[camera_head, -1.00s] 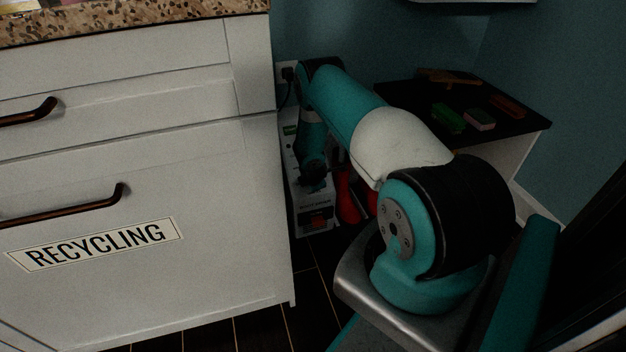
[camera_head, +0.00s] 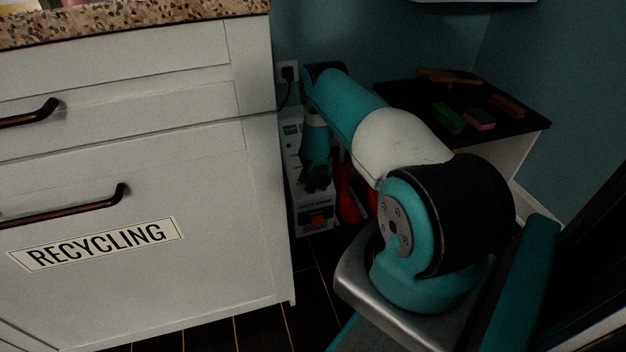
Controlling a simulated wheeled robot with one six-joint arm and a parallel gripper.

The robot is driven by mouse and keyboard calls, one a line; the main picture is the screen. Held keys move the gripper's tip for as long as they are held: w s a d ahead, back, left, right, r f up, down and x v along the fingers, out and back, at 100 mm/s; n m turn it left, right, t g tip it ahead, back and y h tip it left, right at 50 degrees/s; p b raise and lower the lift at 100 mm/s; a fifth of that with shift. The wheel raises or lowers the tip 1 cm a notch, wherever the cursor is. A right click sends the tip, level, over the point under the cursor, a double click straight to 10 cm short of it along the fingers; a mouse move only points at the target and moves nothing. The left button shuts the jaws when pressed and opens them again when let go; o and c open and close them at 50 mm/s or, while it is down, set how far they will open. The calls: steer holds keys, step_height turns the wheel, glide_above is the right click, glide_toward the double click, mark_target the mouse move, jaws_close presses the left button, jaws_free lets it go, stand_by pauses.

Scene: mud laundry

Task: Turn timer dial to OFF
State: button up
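A pale box-shaped device (camera_head: 313,209) stands on the floor in the gap beside the white cabinet. Its front carries an orange-red part (camera_head: 319,221) and dark lettering too small to read. A small green patch (camera_head: 291,128) shows on its top toward the back. I cannot make out a timer dial; my arm covers part of the device's top. My gripper (camera_head: 317,184) is a small dark shape at the end of my arm, over or against the device's top near its front edge. Whether it touches, and whether its fingers are open, is too dark to tell.
The white cabinet (camera_head: 140,270) with a RECYCLING label closes off the left. Red objects (camera_head: 347,196) stand right of the device. A low black-topped table (camera_head: 405,97) with brushes and sponges is at right. A plug (camera_head: 289,73) with a cord is in the wall behind.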

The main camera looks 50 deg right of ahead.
stand_by(0.6)
steer(key=o, duration=0.9)
steer(key=shift+o, duration=0.2)
steer(key=p+v, duration=0.6)
steer(key=v, duration=1.1)
steer(key=shift+s, duration=0.25)
